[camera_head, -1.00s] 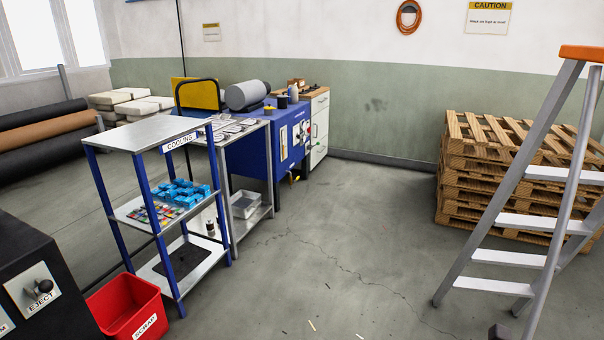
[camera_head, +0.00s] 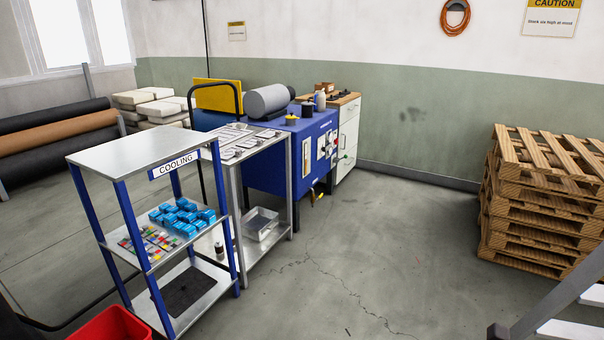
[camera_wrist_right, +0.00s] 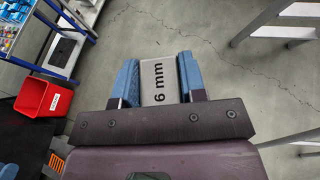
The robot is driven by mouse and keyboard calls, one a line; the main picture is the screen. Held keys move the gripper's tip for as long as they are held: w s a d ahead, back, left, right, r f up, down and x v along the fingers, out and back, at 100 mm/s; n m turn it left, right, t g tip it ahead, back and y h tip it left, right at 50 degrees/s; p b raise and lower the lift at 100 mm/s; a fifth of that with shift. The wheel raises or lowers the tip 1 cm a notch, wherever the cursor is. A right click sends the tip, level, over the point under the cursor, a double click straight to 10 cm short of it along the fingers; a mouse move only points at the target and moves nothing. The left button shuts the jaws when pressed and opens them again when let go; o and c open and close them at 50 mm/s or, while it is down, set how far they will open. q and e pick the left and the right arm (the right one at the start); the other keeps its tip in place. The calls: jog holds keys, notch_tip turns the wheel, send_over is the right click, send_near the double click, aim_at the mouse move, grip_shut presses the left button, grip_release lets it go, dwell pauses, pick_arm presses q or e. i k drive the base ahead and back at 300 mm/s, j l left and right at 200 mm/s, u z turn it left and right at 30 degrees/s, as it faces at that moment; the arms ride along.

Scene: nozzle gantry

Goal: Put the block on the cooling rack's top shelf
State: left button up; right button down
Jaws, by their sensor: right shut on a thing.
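The cooling rack (camera_head: 128,216) stands at the left in the head view, with blue posts and a "COOLING" sign. Its top shelf (camera_head: 135,150) is a bare grey sheet. My right gripper (camera_wrist_right: 160,84) shows in the right wrist view, its blue fingers shut on a pale grey block (camera_wrist_right: 158,70) marked "6 mm". The block is held above the floor, apart from the rack. Part of the rack also shows at the wrist view's upper left (camera_wrist_right: 88,18). My left gripper is not in view.
The rack's middle shelf holds blue blocks (camera_head: 184,218) and small coloured pieces. A red bin (camera_head: 110,325) stands in front of the rack. A metal table (camera_head: 240,150) and a blue machine (camera_head: 290,160) stand behind. Pallets (camera_head: 545,200) and a ladder (camera_head: 570,320) are at right. The floor between is clear.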

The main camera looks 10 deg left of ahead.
aim_at(154, 145)
jog(key=i+l+u, duration=0.1)
jog(key=i+u, duration=0.15)
jog(key=i, duration=0.8)
jog(key=i+u, duration=0.3)
jog(key=i, duration=0.15)
jog(key=i+l+u, duration=0.1)
jog(key=i+u, duration=0.65)
jog(key=i+l+u, duration=0.15)
jog(key=i+u, duration=0.3)
jog(key=k, duration=0.05)
